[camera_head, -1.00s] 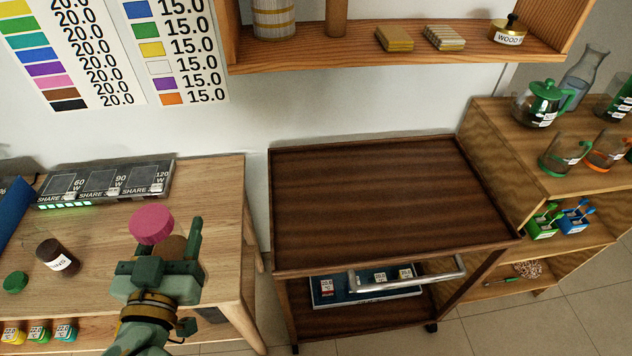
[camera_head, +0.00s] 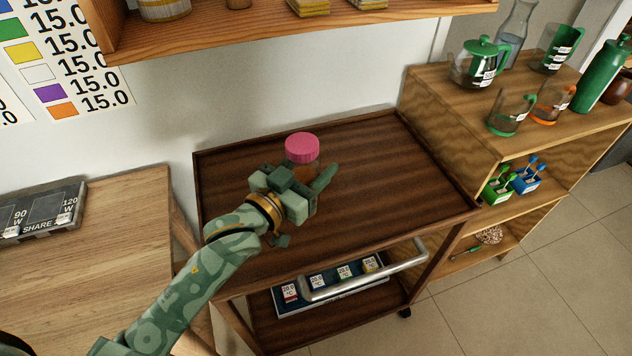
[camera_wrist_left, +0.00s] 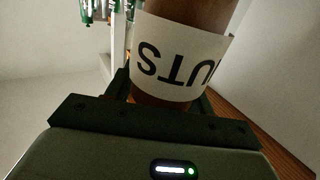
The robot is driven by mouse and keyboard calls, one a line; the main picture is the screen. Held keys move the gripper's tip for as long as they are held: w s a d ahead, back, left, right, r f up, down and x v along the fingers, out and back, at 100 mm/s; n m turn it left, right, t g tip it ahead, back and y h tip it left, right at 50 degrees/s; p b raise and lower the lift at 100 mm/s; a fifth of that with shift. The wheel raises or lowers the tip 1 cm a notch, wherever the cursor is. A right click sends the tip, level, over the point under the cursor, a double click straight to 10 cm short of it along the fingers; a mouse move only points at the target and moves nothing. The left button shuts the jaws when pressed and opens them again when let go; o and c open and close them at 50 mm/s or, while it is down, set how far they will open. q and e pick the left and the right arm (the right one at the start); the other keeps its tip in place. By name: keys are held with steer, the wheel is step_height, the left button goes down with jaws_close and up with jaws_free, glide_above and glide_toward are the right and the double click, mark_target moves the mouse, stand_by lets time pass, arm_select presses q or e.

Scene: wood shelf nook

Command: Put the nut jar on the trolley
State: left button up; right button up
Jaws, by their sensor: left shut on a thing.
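The nut jar (camera_head: 302,150) has a pink lid and a clear body with brown contents. My left gripper (camera_head: 306,184) is shut on it and holds it upright over the left middle of the dark wood trolley's top (camera_head: 400,165). I cannot tell whether the jar's base touches the top. In the left wrist view the jar's white label (camera_wrist_left: 180,60) shows upside-down letters reading "UTS" between the fingers. The gripper hides the jar's lower part in the head view. My right gripper is not in view.
A shelf unit with a green-lidded teapot (camera_head: 479,64) stands right. A wall shelf (camera_head: 290,32) hangs above. The trolley top is otherwise clear.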

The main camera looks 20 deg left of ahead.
arm_select(q)
steer(key=w+a+f+b, duration=0.1)
steer(key=w+f+b, duration=0.4)
steer(key=f, duration=0.4)
steer(key=shift+w+a+f, duration=0.15)
steer(key=shift+a+f, duration=0.05)
steer(key=shift+f, duration=0.05)
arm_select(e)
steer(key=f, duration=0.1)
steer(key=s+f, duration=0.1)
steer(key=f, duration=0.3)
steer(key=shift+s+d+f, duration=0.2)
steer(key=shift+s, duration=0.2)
arm_select(q)
steer(key=o, duration=1)
steer(key=shift+o, duration=0.8)
steer(key=p+v, duration=0.2)
steer(key=v, duration=0.5)
steer(key=shift+s, duration=0.2)
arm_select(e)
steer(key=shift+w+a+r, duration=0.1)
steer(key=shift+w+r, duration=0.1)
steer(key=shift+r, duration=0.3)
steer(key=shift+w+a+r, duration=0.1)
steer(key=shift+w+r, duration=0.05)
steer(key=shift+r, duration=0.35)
arm_select(q)
steer(key=shift+r, duration=0.1)
